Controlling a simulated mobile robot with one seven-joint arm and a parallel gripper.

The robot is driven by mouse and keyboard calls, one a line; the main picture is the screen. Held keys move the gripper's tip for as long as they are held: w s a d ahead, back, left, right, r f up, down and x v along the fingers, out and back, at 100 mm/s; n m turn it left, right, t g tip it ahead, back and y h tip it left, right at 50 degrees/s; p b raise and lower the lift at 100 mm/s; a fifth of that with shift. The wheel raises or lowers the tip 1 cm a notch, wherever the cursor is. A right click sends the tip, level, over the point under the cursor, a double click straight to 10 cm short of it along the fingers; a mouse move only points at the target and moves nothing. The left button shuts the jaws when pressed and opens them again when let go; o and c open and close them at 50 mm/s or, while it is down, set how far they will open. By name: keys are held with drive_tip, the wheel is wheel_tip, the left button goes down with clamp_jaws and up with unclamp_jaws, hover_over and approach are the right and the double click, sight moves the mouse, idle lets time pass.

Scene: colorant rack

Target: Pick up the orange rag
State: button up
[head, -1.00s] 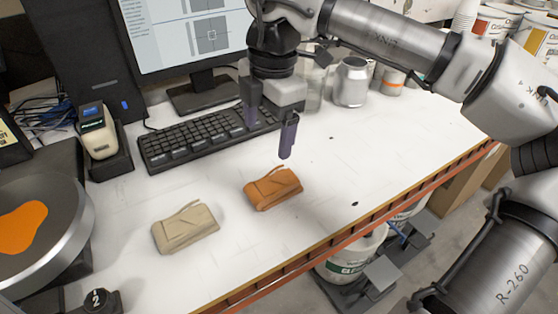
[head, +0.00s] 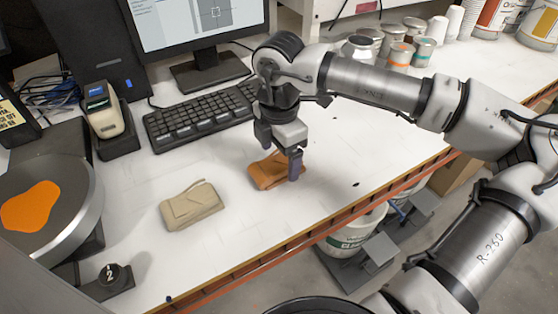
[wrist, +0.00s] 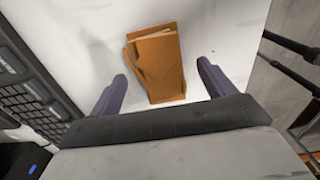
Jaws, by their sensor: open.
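The orange rag (head: 263,173) is a folded bundle lying on the white table, near its front edge. In the head view my gripper (head: 280,165) is lowered over it, and one finger hides part of its right side. In the wrist view the rag (wrist: 157,65) lies ahead of and between the two purple fingers of my gripper (wrist: 160,85). The jaws are open with a gap on both sides of the rag, and nothing is held. I cannot tell the exact height of the fingertips above the table.
A beige folded rag (head: 192,205) lies to the left of the orange one. A keyboard (head: 205,115) and monitor stand behind. A round scale pan (head: 75,205) with an orange patch is at the left. Cans (head: 400,52) stand at the back right. The table's front edge (head: 330,222) is close.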

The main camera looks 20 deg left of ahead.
sight(279, 161)
drive_tip(key=shift+f, duration=1.2)
drive_tip(key=c, duration=1.1)
drive_tip(key=shift+o, duration=0.2)
drive_tip(key=shift+r, duration=0.1)
wheel_tip(279, 161, up, 20)
drive_tip(key=b, duration=0.2)
drive_tip(key=shift+b, duration=0.4)
drive_tip(key=o, duration=0.4)
drive_tip(key=c, duration=0.3)
